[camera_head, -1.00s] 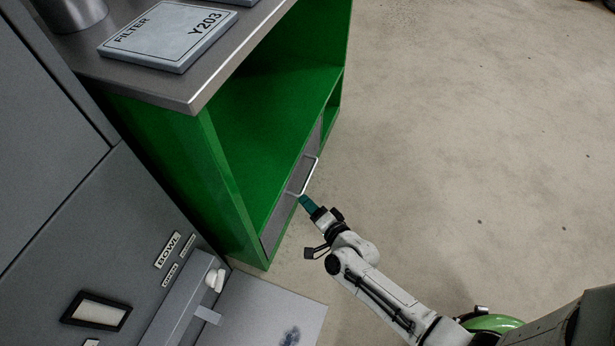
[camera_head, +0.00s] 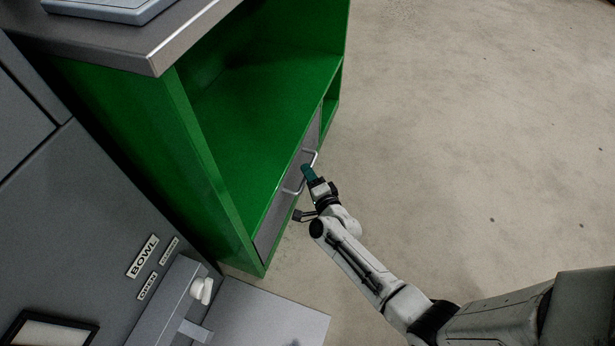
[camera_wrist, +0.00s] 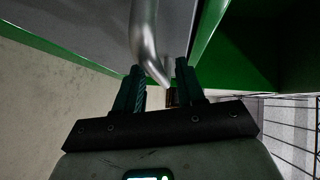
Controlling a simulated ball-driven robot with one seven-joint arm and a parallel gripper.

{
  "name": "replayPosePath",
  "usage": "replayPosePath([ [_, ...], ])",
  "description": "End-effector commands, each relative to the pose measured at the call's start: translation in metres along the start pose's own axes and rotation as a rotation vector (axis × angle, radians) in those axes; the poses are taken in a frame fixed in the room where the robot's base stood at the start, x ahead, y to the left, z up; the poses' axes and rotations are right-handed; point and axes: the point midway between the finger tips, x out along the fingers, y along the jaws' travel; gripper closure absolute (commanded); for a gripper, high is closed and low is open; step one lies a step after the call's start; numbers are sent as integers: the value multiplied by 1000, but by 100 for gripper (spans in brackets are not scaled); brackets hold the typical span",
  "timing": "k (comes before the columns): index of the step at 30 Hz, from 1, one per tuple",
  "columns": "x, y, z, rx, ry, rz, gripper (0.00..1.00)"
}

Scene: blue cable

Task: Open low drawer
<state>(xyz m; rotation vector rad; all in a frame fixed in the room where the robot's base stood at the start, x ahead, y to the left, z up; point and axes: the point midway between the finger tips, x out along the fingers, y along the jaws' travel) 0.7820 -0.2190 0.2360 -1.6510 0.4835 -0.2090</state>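The low drawer (camera_head: 268,232) has a grey front set in the lower part of a green cabinet (camera_head: 215,195). It looks closed in the head view. A silver bar handle (camera_head: 314,158) stands out from its front. The handle's bend shows between the fingertips. I cannot tell whether either finger touches it.
A grey worktop (camera_head: 150,45) with a flat box (camera_head: 110,8) covers the cabinet. To the left stands a grey unit (camera_head: 60,220) with a "BOWL" label and a white knob (camera_head: 202,290). The concrete floor (camera_head: 450,130) to the right is clear.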

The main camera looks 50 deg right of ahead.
Motion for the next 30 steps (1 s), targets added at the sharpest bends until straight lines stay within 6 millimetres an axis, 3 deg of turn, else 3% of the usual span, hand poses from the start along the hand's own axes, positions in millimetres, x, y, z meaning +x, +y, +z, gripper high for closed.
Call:
replayPosePath([
  [4, 12, 1, -1, 1, 2, 0, 61],
  [14, 14, 0, -1, 0, 0, 1, 61],
  [26, 14, 0, 0, 0, 0, 1, 99],
  [30, 14, 0, 0, 0, 0, 1, 100],
])
